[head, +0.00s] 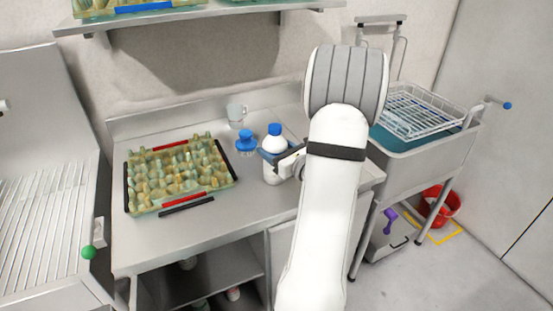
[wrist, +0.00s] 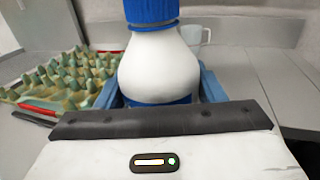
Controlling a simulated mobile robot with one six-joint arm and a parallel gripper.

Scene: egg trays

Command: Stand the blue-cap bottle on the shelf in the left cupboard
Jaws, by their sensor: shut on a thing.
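The blue-cap bottle (head: 272,170) is white with a blue cap and stands upright at the right part of the steel counter. My gripper (head: 279,159) is shut around its body from the right. In the wrist view the bottle (wrist: 160,62) fills the middle, between the blue finger pads of my gripper (wrist: 160,92). I cannot tell whether its base touches the counter. The left cupboard (head: 205,280) is open below the counter, and its shelf (head: 215,268) shows dimly. A few small items stand inside, partly hidden.
A blue brush (head: 246,142) and a pale mug (head: 236,112) stand behind. A cart (head: 420,150) with a wire basket is at right. The counter's front strip is clear.

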